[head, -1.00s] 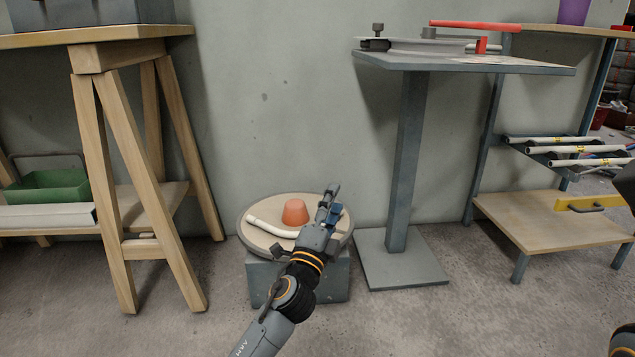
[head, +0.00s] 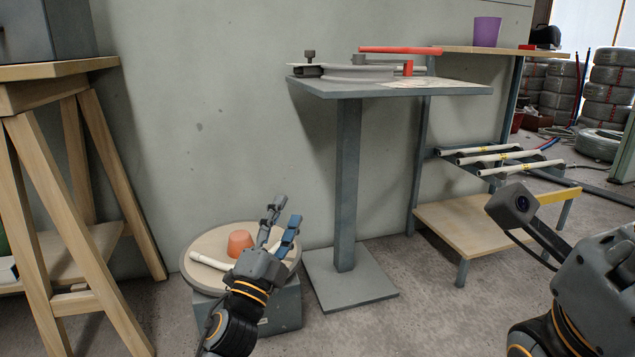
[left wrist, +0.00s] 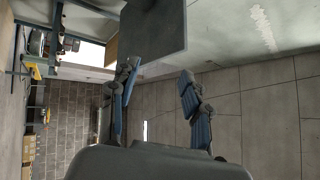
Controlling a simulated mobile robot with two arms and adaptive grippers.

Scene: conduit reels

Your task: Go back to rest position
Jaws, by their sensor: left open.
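My left gripper (head: 282,214) is open and empty, its two fingers spread. In the head view it shows in front of the round-topped stool (head: 190,272), over the right part of its top. An orange cone-shaped piece (head: 240,243) and a white bent conduit (head: 208,261) rest on the stool top; my gripper hides part of the conduit. In the left wrist view my left gripper (left wrist: 158,75) shows with nothing between its fingers. My right arm (head: 600,290) stands at the lower right, but its gripper fingers do not show.
A grey pedestal table (head: 345,190) with a bender and red handle (head: 400,50) stands right of the stool. A shelf rack (head: 480,220) holds several white conduits (head: 500,156) and a purple cup (head: 486,31). A wooden trestle (head: 45,230) is at left. Floor shows between them.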

